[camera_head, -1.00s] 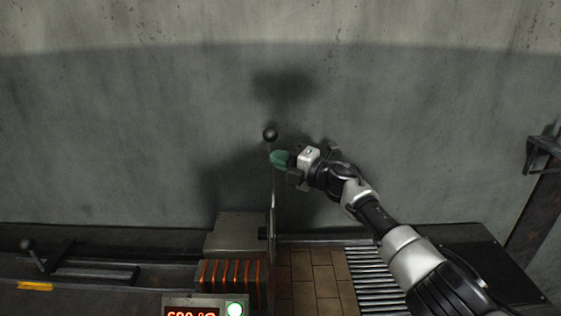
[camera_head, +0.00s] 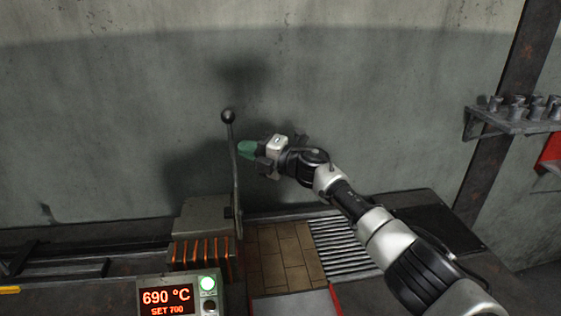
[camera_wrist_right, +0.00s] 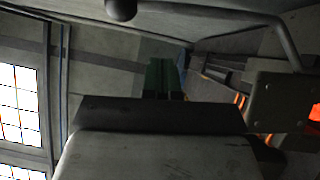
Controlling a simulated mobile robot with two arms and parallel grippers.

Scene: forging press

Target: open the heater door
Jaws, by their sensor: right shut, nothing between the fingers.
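The heater (camera_head: 207,222) is a grey box with glowing orange slots, at the lower left of centre in the head view. A tall thin lever (camera_head: 236,185) with a black ball knob (camera_head: 228,116) rises at its right side. The door panel itself is not clear to see. My right gripper (camera_head: 246,150), with green fingertips, is shut and empty just right of the lever, below the knob. Whether it touches the rod I cannot tell. In the right wrist view the green fingers (camera_wrist_right: 162,78) are together, and the knob (camera_wrist_right: 120,8) shows above them. My left gripper is not in view.
A control box with a display (camera_head: 167,300) reading 690 °C, set 700, stands in front of the heater. A brick surface (camera_head: 285,255) and a roller strip (camera_head: 343,243) lie to the right. A wall shelf (camera_head: 515,122) holds several metal pieces. The wall stands behind the lever.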

